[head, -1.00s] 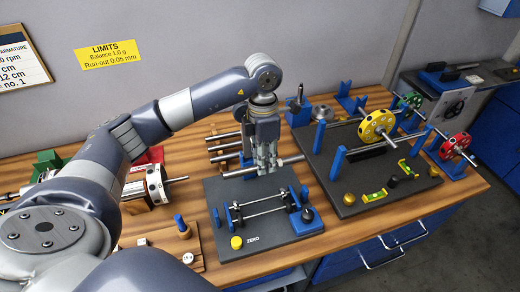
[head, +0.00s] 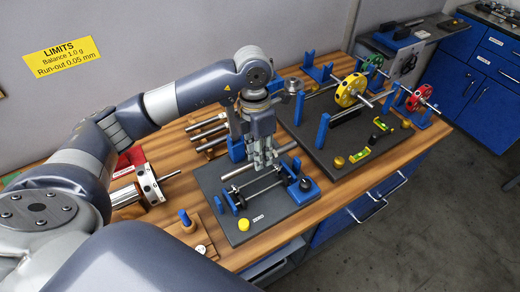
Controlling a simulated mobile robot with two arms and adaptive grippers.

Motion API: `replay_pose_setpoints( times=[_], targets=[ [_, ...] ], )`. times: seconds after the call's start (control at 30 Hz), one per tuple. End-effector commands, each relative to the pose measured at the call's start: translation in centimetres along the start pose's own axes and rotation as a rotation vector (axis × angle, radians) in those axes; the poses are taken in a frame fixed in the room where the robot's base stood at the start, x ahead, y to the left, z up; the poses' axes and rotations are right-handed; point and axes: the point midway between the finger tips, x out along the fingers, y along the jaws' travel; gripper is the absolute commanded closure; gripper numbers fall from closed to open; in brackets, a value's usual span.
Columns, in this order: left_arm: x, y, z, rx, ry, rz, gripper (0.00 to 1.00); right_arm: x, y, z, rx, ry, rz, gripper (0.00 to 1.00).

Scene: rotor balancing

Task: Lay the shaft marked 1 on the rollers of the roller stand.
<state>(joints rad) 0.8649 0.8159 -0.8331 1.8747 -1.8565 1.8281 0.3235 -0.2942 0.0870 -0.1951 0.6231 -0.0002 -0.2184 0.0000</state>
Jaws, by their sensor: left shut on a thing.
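My left gripper (head: 263,161) is shut on a steel shaft (head: 236,172). The shaft is roughly level and sticks out on both sides of the fingers; no mark on it is legible. The stand's rollers (head: 256,188), on thin rods between blue end supports, lie just in front of and below the shaft. The shaft appears apart from the rollers, though the exact gap cannot be told. My right gripper is not in view.
Several other shafts (head: 208,132) rest on a blue rack behind the gripper. A larger dark plate (head: 336,169) to the right carries a yellow rotor (head: 350,91) on blue posts.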

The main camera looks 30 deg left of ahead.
Motion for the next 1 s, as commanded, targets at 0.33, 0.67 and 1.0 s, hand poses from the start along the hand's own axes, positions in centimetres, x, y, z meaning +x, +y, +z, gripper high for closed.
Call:
replay_pose_setpoints(
  times=[0.33, 0.67, 1.0],
  targets=[
    [5.1, 0.6, 0.1, 0.002, -0.003, 0.000, 1.00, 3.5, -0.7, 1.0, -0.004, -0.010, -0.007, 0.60],
    [7.7, 1.0, 0.1, 0.001, -0.004, 0.000, 1.00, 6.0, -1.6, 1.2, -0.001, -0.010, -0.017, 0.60],
    [7.7, 0.9, 0.1, 0.001, -0.004, 0.000, 1.00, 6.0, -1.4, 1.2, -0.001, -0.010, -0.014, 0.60]
  ],
)
